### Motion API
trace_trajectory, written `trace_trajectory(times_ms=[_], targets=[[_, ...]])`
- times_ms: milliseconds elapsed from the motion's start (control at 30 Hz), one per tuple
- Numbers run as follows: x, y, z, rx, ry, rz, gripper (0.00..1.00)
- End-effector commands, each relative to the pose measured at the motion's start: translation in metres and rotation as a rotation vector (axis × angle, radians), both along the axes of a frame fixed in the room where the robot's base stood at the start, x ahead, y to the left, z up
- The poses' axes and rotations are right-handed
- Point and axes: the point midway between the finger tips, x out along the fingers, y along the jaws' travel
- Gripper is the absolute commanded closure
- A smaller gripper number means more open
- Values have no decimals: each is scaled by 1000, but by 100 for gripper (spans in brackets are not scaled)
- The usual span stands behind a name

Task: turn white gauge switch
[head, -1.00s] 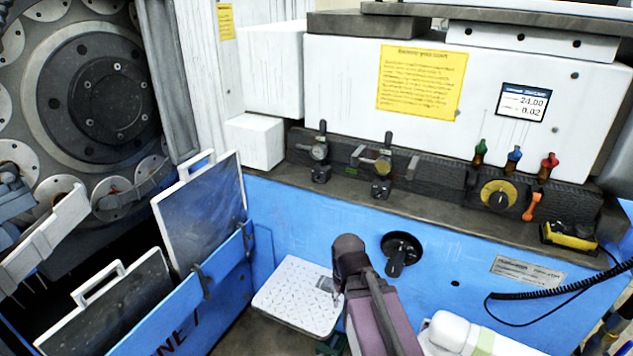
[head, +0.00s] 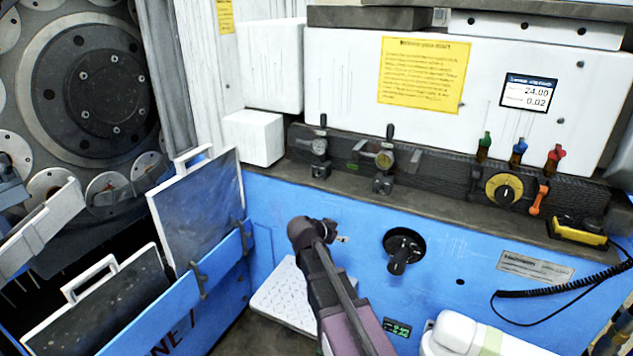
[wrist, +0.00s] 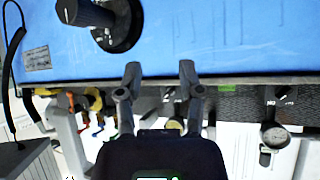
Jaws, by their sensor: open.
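The white-faced gauge (head: 320,147) is the left of two gauges on the dark rail, with a black lever above it and a black block below. The second gauge (head: 384,160) has a yellowish face. In the upside-down wrist view, the white gauge (wrist: 275,135) shows at the right, beyond my fingers' right side. My gripper (wrist: 160,73) is open and empty, its two fingers apart over the blue panel's edge. The yellow gauge shows partly behind my fingers. In the head view, my arm rises in front of the blue panel, below the gauges; its fingers cannot be made out there.
A black rotary knob (head: 403,251) sits on the blue panel right of my arm. A yellow dial (head: 503,189) and coloured levers are farther right on the rail. A blue holder with upright plates (head: 199,215) stands left. A white tray (head: 285,298) lies below my arm.

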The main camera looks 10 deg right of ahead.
Motion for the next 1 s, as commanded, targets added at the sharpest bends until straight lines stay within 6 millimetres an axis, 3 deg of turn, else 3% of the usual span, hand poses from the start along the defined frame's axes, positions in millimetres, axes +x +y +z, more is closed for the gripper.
trace_trajectory(times_ms=[33, 200, 500, 733, 1000], targets=[[16, 6, 1, -12, -70, -13, 51], [56, 25, 19, -29, -326, -44, 51], [115, 74, 50, 18, -729, 1, 51], [136, 102, 64, 68, -889, 50, 51], [139, 107, 68, 83, -924, 61, 51]])
